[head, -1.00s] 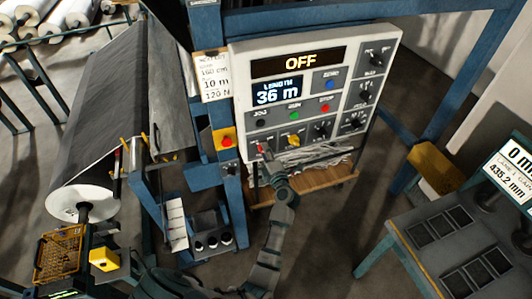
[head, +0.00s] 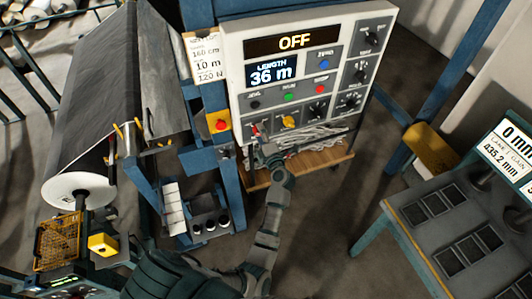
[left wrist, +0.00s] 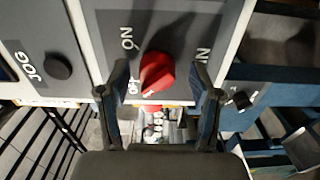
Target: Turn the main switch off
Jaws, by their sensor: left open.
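The red main switch knob (left wrist: 157,72) sits on a grey plate of the control panel, with ON and a partly hidden second label beside it. A pale mark shows at its lower end; I cannot tell its exact setting. My open left gripper (left wrist: 159,84) has one finger on each side of the knob, with gaps visible. In the head view the left gripper (head: 262,143) is at the panel's lower left corner and covers part of the switch (head: 255,129). The panel's top display (head: 294,42) reads OFF. My right gripper is not in view.
A yellow knob (head: 288,122) and colored buttons lie close right of the switch. A red button on a yellow box (head: 219,122) is on the blue post to the left. A large dark roll (head: 105,100) stands left, a workbench (head: 440,255) right.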

